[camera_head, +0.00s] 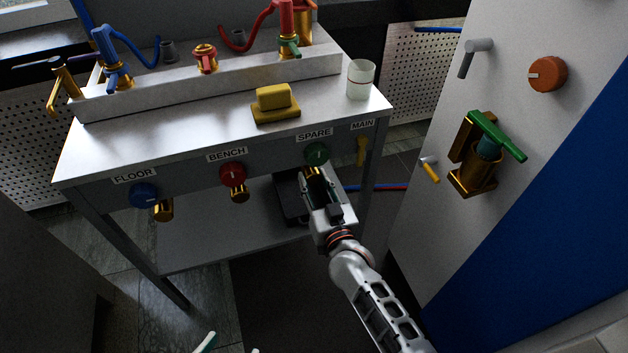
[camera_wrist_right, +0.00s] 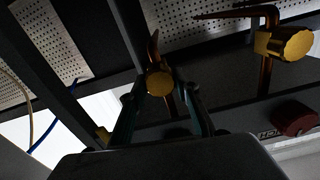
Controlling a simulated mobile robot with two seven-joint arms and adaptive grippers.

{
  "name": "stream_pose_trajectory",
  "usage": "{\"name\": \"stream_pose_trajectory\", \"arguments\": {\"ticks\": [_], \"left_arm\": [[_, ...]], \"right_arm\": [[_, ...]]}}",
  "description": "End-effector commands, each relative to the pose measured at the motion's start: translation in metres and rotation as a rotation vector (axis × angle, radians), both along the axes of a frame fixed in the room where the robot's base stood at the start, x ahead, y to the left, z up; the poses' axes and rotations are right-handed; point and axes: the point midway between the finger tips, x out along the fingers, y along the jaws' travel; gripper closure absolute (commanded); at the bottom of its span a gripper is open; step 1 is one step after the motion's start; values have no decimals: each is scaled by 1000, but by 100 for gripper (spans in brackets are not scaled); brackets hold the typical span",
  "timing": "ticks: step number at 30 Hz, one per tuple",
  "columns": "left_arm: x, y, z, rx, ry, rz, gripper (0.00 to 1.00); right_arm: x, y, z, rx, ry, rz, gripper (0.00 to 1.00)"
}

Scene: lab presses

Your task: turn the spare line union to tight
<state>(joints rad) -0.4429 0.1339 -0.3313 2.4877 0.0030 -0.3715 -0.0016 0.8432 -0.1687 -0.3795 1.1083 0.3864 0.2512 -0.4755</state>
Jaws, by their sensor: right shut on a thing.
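The spare line union is a gold fitting under the green knob (camera_head: 317,154) below the SPARE label. In the right wrist view the round gold end of the union (camera_wrist_right: 160,83) shows between my two fingers. My right gripper (camera_head: 314,180) reaches up to it from the front and is shut on it; it also shows in the right wrist view (camera_wrist_right: 158,100). In the head view the gripper hides most of the union, so its turn cannot be read. Only the fingertips of my left gripper (camera_head: 229,346) show at the bottom edge, apart and empty.
The bench line union (camera_head: 239,194) and floor line union (camera_head: 164,210) hang to the left, under red and blue knobs. A yellow handle (camera_head: 361,151) is close on the right. A dark box (camera_head: 290,196) stands on the lower shelf. A cabinet (camera_head: 425,120) with fittings stands right.

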Motion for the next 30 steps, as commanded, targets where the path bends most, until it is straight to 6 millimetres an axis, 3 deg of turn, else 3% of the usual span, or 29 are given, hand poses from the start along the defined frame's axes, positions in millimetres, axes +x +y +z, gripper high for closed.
{"name": "stream_pose_trajectory", "arguments": {"ticks": [11, 30], "left_arm": [[-2, 2, -1, 9, 4, 0, 52], [-3, 4, -6, 21, 13, -2, 52]], "right_arm": [[0, 0, 0, 172, 56, 1, 90], [-1, 0, -2, 744, 245, 0, 90]]}}
